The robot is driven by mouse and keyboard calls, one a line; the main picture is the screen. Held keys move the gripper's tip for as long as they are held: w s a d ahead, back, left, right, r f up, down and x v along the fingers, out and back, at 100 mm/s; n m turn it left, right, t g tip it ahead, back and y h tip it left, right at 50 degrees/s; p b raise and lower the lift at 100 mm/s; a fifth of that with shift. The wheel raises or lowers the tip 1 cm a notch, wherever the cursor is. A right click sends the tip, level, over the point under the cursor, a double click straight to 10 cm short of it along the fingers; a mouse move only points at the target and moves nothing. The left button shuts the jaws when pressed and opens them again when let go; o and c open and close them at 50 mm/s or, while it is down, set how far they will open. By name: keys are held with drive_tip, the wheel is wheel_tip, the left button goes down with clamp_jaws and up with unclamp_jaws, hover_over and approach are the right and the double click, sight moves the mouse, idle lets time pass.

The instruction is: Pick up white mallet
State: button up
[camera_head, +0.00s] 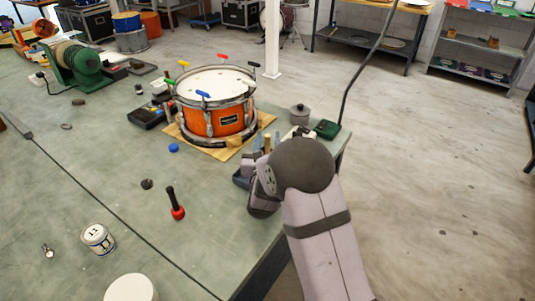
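I cannot make out a white mallet in the head view. A mallet-like tool with a red round head and a black handle (176,204) stands out on the green bench top, left of my arm. My arm reaches in from the lower right. Its dark wrist end (262,199) is over the bench's right side, near a blue holder (241,179) with upright tools. My gripper's fingers are hidden behind the arm, so I cannot see whether they are open or hold anything.
An orange snare drum (228,121) sits on a wooden board (197,144), with coloured-handled keys around its rim. A white labelled tub (98,238) and a white round object (131,288) stand at the front left. A lidded grey pot (299,115) stands near the right edge.

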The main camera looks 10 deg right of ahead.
drive_tip(key=shift+x, duration=1.05)
drive_tip(key=shift+c, duration=0.3)
clamp_jaws()
drive_tip(key=shift+r, duration=0.1)
wheel_tip(320, 180, up, 10)
drive_tip(key=shift+b, duration=0.35)
